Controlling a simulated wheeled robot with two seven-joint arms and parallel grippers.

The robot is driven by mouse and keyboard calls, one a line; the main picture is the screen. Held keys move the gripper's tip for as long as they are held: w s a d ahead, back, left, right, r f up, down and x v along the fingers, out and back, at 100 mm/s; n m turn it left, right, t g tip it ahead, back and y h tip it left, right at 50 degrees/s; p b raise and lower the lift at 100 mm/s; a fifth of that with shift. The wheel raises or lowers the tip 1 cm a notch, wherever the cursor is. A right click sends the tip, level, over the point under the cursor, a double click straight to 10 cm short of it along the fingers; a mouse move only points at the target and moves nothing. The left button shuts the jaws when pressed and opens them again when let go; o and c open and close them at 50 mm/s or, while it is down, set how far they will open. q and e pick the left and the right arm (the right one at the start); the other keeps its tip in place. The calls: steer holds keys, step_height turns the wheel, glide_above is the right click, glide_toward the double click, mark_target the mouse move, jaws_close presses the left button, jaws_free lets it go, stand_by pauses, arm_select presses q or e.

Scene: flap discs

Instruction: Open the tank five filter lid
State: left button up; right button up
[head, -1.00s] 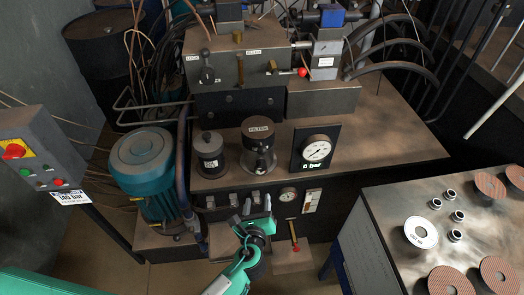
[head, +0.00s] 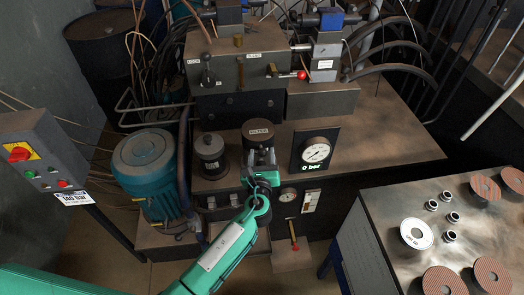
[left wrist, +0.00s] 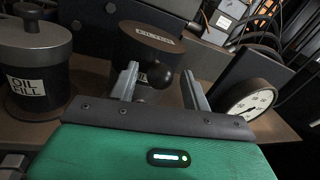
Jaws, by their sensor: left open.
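The filter housing is a dark cylinder with a round lid (head: 258,129) marked FILTER, standing on the tank top; the lid appears seated. My left gripper (head: 262,160) is at the front of the housing. In the left wrist view its jaws (left wrist: 160,82) are open, one finger on each side of the knob in the picture. I cannot tell whether they touch it. The gripper hides the housing's lower front in the head view.
The oil fill pot (head: 210,150) stands just left of the filter, a pressure gauge (head: 315,151) to its right. A valve block (head: 240,75) rises behind. A teal motor (head: 145,165) is at left. A bench (head: 375,235) with discs is at right.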

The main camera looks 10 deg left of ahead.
arm_select(q)
steer(key=shift+w, duration=0.75)
